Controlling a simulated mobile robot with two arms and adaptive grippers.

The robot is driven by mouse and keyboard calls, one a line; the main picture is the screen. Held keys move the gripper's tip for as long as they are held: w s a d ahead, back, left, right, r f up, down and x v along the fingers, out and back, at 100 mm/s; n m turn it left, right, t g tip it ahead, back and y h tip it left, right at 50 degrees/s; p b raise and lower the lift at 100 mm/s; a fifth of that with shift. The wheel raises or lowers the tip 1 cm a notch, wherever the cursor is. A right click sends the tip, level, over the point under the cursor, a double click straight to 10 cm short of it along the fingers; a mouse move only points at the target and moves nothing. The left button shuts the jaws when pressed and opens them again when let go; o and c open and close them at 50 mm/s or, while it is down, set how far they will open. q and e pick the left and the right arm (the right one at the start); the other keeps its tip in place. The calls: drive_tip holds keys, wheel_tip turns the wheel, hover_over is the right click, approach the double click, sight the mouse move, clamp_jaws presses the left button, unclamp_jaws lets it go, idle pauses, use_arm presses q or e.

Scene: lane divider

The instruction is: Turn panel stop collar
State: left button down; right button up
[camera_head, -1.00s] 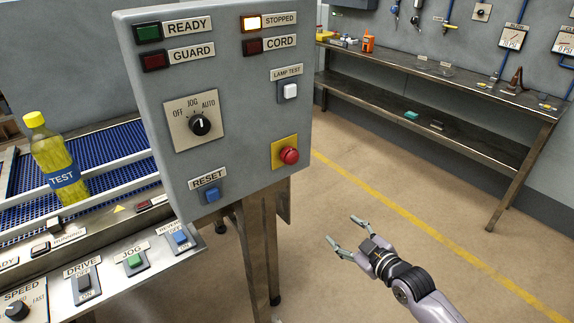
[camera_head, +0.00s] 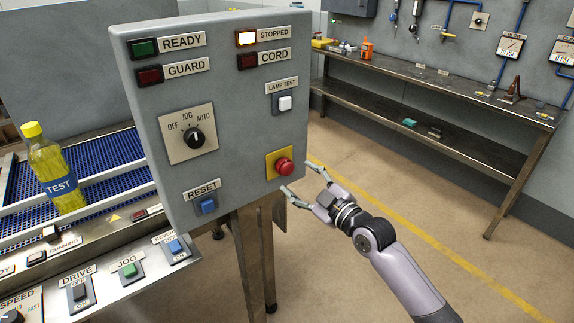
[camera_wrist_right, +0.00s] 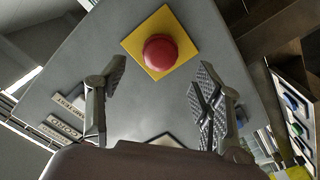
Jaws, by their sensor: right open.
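The red stop button (camera_head: 284,167) sits on a yellow plate (camera_head: 271,157) at the lower right of the grey control panel (camera_head: 230,150). It also shows in the right wrist view as a round red cap (camera_wrist_right: 160,52) on its yellow plate (camera_wrist_right: 134,42). My right gripper (camera_head: 297,176) is open and empty just right of and below the button. In the right wrist view its two fingers (camera_wrist_right: 161,68) stand apart, left and right of the button, with the cap between and slightly beyond their tips. No contact is visible. My left gripper is not in view.
The panel also carries a black selector knob (camera_head: 194,138), a blue reset button (camera_head: 208,205), a white lamp test button (camera_head: 285,103) and a lit stopped lamp (camera_head: 246,38). A conveyor with a yellow bottle (camera_head: 55,172) is at left. A workbench (camera_head: 430,85) stands behind; the floor between is clear.

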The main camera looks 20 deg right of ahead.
sight(289, 171)
drive_tip(key=x, duration=0.6)
drive_tip(key=shift+w+p, duration=0.15)
drive_tip(key=shift+p, duration=0.2)
drive_tip(key=c, duration=1.2)
